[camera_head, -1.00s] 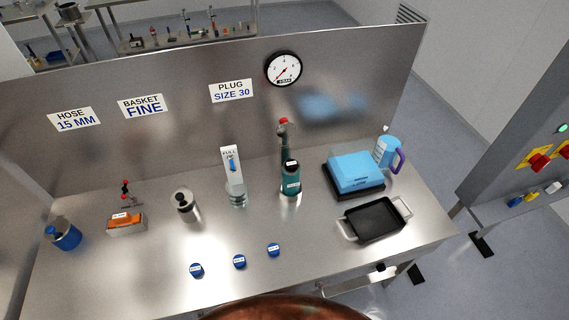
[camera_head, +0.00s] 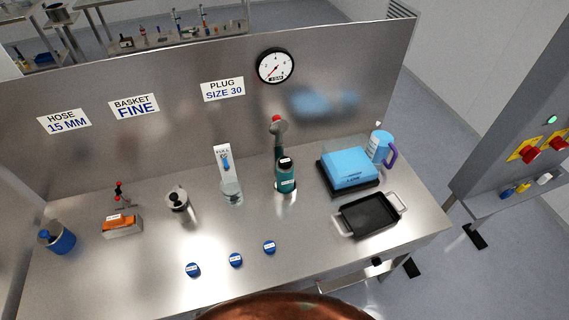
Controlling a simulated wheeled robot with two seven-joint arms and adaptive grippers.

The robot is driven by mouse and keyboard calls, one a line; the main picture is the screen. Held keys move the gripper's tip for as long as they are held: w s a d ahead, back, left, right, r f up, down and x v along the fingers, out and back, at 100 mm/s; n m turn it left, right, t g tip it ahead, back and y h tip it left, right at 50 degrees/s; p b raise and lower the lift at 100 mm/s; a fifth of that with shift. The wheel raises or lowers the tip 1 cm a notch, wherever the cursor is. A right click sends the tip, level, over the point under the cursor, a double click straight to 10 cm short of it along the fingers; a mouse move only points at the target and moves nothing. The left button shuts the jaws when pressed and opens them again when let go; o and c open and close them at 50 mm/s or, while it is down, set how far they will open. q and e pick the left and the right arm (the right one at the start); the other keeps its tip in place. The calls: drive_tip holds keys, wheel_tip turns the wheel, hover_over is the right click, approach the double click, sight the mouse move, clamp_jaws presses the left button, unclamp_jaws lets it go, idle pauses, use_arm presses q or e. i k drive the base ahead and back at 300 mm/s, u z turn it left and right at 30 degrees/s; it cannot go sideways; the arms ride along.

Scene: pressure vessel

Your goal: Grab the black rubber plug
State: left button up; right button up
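I cannot make out a black rubber plug in the head view. A sign reading "PLUG SIZE 30" (camera_head: 222,89) is on the metal back panel. Three blue round pieces with white labels lie along the front of the bench: a left one (camera_head: 193,270), a middle one (camera_head: 236,260) and a right one (camera_head: 269,247). Their labels are too small to read. Neither of my grippers is in view.
The steel bench (camera_head: 110,275) holds a blue container (camera_head: 58,239), an orange-topped block (camera_head: 121,226), a metal canister (camera_head: 179,204), a green bottle (camera_head: 286,178), a blue box (camera_head: 349,167), a jug (camera_head: 380,147) and a black tray (camera_head: 368,214). A copper dome (camera_head: 285,307) fills the bottom edge.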

sight(286, 162)
drive_tip(key=u, duration=2.25)
drive_tip(key=k, duration=1.25)
drive_tip(key=z, duration=1.2)
drive_tip(key=i, duration=0.5)
